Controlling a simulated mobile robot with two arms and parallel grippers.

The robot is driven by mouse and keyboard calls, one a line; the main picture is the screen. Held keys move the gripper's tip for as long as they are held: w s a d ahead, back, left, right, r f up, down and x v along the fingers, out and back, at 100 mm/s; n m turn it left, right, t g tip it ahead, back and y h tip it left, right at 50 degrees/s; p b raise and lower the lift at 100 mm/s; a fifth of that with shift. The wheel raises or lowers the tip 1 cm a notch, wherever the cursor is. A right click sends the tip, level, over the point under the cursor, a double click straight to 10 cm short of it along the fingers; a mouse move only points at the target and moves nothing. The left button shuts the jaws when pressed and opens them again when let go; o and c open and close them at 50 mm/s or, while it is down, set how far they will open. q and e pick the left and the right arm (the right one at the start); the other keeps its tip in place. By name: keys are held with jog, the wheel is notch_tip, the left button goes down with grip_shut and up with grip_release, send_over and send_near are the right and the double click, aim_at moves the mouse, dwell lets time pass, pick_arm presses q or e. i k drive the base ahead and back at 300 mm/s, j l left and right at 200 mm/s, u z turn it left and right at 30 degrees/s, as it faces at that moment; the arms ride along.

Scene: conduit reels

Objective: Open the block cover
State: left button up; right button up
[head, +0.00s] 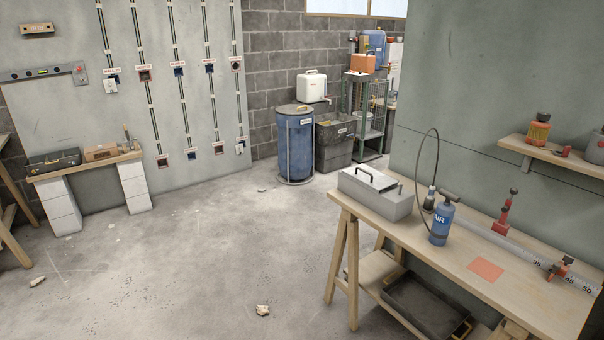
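No part is plainly marked as the block cover. The likeliest match is a grey box-shaped cover (376,203) with a black handle on top, at the far left end of the wooden workbench (516,287) on the right. Neither of my grippers is in view.
On the workbench stand a blue air pump (442,222) with a black hose, a red tool (503,212), a ruler strip (512,246) and an orange square (486,269). A blue barrel (295,148) stands at the back. The concrete floor (215,245) is mostly clear, with small debris.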

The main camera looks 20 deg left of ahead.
aim_at(376, 181)
jog(key=u, duration=0.25)
jog(key=i+j+z, duration=0.15)
jog(key=i, duration=0.35)
jog(key=i+j+z, duration=0.2)
jog(key=i, duration=0.3)
